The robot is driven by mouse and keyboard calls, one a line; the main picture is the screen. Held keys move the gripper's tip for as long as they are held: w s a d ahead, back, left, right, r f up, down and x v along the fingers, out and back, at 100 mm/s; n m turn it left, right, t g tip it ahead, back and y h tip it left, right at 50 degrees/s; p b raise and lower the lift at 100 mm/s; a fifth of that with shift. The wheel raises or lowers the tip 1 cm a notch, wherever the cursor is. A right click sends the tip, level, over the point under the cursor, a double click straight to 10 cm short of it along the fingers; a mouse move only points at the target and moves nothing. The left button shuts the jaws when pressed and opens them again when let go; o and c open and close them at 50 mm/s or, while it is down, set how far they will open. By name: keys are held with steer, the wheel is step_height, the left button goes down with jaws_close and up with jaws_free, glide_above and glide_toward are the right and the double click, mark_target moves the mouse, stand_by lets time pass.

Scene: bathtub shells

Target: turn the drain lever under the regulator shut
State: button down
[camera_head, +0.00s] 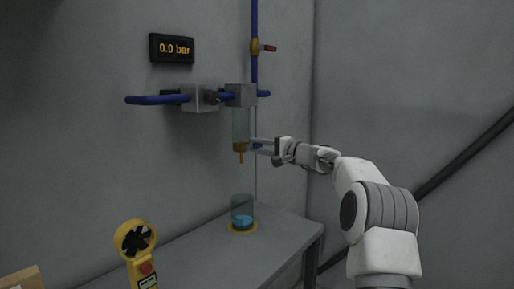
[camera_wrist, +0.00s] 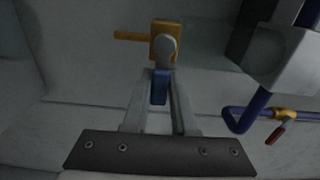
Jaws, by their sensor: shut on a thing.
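The yellow drain fitting (camera_head: 240,147) sits under a clear bowl (camera_head: 240,125), which hangs below a grey block (camera_head: 240,95) on the wall piping. In the wrist view the yellow drain body (camera_wrist: 160,27) has a round grey hub, and a blue lever (camera_wrist: 160,88) extends from it toward my gripper. My gripper (camera_wrist: 159,75) has a finger on each side of the blue lever and is shut on it. In the head view my gripper (camera_head: 254,144) reaches in from the right, level with the drain. The lever is mostly covered by the fingers there.
A clear cup (camera_head: 242,213) with blue liquid stands on a yellow ring on the grey bench (camera_head: 190,258), below the drain. A display (camera_head: 172,48) reads 0.0 bar. A red-handled valve (camera_head: 268,48) is on the blue vertical pipe. A yellow handheld meter (camera_head: 135,246) is front left.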

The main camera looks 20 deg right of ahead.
steer(key=c, duration=0.7)
jaws_free()
steer(key=shift+s+d, duration=0.1)
steer(key=p+v, duration=0.1)
steer(key=v, duration=1.6)
steer(key=shift+s+r, duration=0.1)
